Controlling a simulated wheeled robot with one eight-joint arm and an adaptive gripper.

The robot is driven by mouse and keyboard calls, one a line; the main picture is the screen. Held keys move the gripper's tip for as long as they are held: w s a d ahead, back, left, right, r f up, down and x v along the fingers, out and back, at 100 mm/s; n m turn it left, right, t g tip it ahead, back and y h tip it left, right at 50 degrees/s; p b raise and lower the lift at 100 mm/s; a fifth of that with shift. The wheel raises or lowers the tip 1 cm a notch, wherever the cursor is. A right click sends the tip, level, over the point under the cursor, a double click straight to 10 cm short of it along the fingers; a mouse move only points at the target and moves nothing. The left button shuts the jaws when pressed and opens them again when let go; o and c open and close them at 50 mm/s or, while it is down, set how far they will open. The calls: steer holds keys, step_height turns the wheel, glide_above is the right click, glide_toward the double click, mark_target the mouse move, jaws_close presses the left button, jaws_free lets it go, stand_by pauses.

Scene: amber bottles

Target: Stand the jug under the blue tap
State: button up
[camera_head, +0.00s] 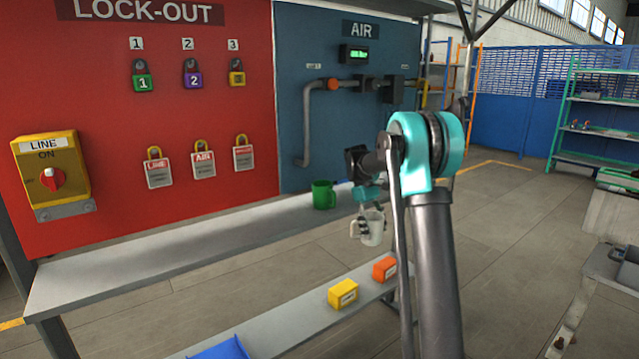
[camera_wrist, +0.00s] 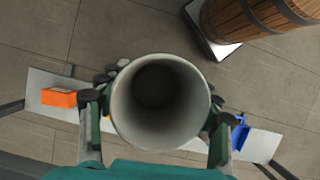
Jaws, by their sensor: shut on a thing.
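The whitish jug (camera_head: 373,231) hangs in my gripper (camera_head: 370,214) in the head view, in front of the bench edge and above the lower shelf, with its handle to the left. It looks roughly upright. In the wrist view the jug's open round mouth (camera_wrist: 158,98) faces the camera, with a finger on each side of its wall. My gripper is shut on the jug. The inside of the jug is dark and looks empty. I see no blue tap in either view.
A green mug (camera_head: 323,195) stands on the grey bench (camera_head: 190,240). The lower shelf holds a yellow box (camera_head: 343,294), an orange box (camera_head: 385,268) and a blue tray (camera_head: 220,349). A wooden barrel (camera_wrist: 255,18) shows in the wrist view.

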mark_target(376, 239)
steer(key=f+m, duration=0.1)
steer(key=f+m+y, duration=0.1)
steer(key=m, duration=0.1)
steer(key=f+m+g, duration=0.1)
steer(key=shift+d+f+y, duration=0.2)
steer(key=shift+d+y, duration=0.1)
steer(key=shift+s+f+m, duration=0.1)
steer(key=shift+f+m, duration=0.2)
steer(key=shift+m, duration=0.1)
steer(key=s+f+m, duration=0.1)
steer(key=s+f, duration=0.1)
steer(key=f, duration=0.4)
steer(key=s+f+m+y, duration=0.1)
steer(key=s+f, duration=0.2)
steer(key=f, duration=0.3)
steer(key=s+f+m, duration=0.1)
steer(key=s+f, duration=0.2)
steer(key=f, duration=0.3)
steer(key=shift+s, duration=0.2)
steer(key=shift+r, duration=0.1)
